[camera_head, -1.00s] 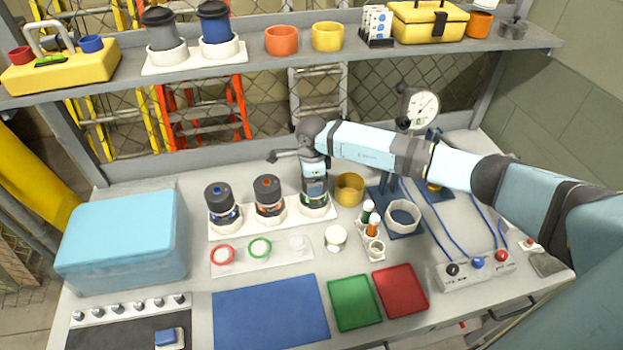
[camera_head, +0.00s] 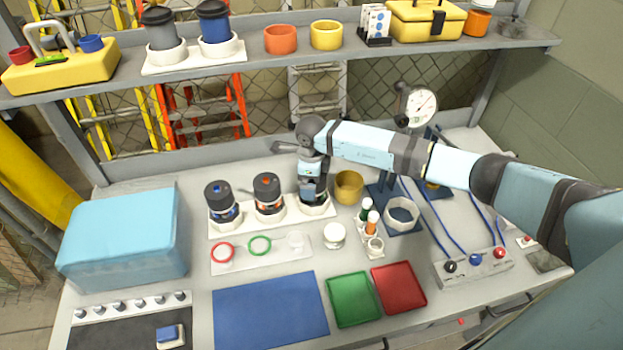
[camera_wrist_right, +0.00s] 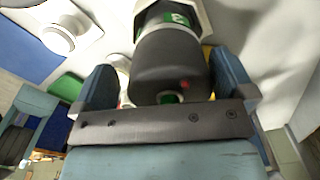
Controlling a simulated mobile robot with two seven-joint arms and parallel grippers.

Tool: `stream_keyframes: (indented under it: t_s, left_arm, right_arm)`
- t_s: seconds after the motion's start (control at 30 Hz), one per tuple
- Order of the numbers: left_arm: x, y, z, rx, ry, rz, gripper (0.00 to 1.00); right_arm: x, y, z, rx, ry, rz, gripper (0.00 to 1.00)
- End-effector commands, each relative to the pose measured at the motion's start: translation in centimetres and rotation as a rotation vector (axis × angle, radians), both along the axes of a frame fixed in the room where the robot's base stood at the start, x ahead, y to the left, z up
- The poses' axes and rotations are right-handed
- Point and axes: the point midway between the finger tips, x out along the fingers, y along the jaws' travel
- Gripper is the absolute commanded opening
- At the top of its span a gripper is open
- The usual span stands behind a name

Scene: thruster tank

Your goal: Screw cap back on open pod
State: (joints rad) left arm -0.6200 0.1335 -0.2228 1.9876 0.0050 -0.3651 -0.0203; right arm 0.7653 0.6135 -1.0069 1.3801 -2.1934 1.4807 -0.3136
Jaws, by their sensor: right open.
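Three dark pods stand in a white rack (camera_head: 240,228). The left pod (camera_head: 222,203) has a blue mark on top and the middle pod (camera_head: 267,193) an orange one. My right gripper (camera_head: 313,190) is over the third pod at the rack's right end and hides most of it. In the right wrist view this pod (camera_wrist_right: 172,65) has a dark top, a green band and a green spot. My open right gripper (camera_wrist_right: 165,88) has one finger on each side of it, with a clear gap on the left. I cannot tell whether its cap is seated.
A white tray (camera_head: 282,258) holds a red ring (camera_head: 222,252) and a green ring (camera_head: 259,246). A white jar (camera_head: 334,235), a yellow cup (camera_head: 349,186) and a small bottle rack (camera_head: 374,247) stand nearby. A blue mat (camera_head: 270,312) lies clear in front.

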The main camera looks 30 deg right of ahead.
Motion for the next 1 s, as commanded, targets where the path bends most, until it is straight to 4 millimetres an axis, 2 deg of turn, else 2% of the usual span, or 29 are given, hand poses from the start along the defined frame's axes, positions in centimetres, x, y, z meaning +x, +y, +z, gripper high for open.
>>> stream_keyframes:
  t_s: [0.17, 0.4, 0.6, 0.8, 1.0]
  left_arm:
    - [0.0, 0.1, -0.7, 0.000, -0.001, 0.002, 0.00]
    - [-0.1, -0.1, -2.1, -0.003, 0.006, 0.000, 0.00]
    - [-0.1, -0.4, -2.7, -0.007, 0.009, -0.006, 0.00]
    - [0.0, -0.6, -2.7, -0.009, 0.004, -0.011, 0.00]
    - [0.1, -0.5, -2.6, -0.009, 0.002, -0.010, 0.00]
  right_arm:
    - [0.2, -0.1, 2.5, -0.001, -0.006, 0.001, 1.00]
    - [0.1, 0.0, 8.1, -0.001, -0.006, 0.001, 1.00]
    - [0.0, 0.0, 11.8, 0.000, -0.003, 0.000, 1.00]
    - [-0.1, 0.1, 13.6, 0.001, -0.001, 0.000, 1.00]
    - [-0.1, 0.1, 13.8, 0.001, 0.001, 0.000, 1.00]
